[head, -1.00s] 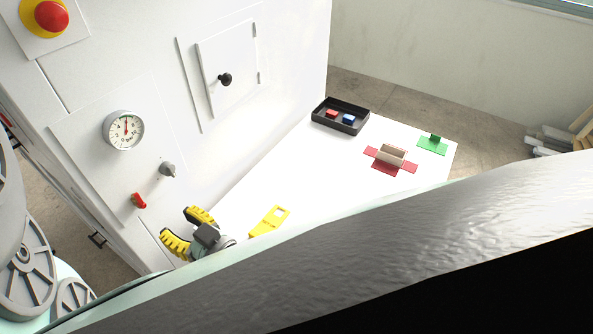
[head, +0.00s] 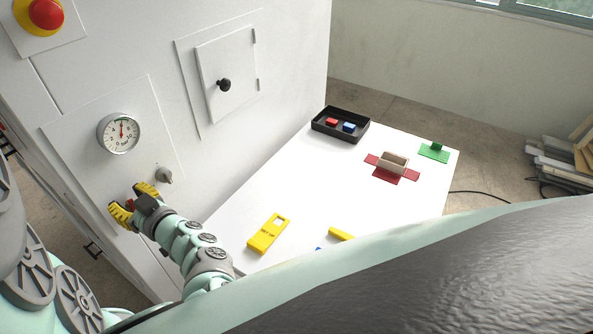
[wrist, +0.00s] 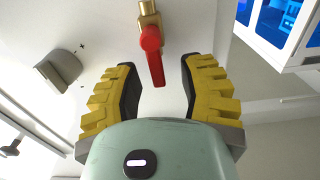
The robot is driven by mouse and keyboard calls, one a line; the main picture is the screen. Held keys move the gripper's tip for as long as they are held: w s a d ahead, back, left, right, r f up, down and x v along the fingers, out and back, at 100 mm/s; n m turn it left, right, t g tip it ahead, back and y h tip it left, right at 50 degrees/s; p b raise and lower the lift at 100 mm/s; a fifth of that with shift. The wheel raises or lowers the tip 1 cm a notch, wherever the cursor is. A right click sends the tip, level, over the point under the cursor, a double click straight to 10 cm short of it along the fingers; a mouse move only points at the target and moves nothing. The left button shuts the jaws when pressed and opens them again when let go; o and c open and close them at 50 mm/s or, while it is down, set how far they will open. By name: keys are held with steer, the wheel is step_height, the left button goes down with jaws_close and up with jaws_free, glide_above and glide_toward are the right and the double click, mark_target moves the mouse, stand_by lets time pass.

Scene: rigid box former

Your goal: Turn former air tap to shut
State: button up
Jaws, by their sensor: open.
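The air tap has a red lever (wrist: 152,58) on a brass body (wrist: 148,14) and shows in the wrist view at top centre. The lever points down the picture, roughly in line with the brass body. My gripper (wrist: 160,78) is open, with one yellow finger to each side of the lever and visible gaps on both sides. In the head view my gripper (head: 133,201) is at the machine's lower panel, below the pressure gauge (head: 119,133), and hides most or all of the tap.
A grey knob (head: 164,176) sits close to the right of my gripper on the panel. A red button (head: 46,13) and a small door (head: 227,74) are higher up.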

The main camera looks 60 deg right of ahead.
steer(key=shift+c, duration=0.2)
jaws_close()
stand_by(0.3)
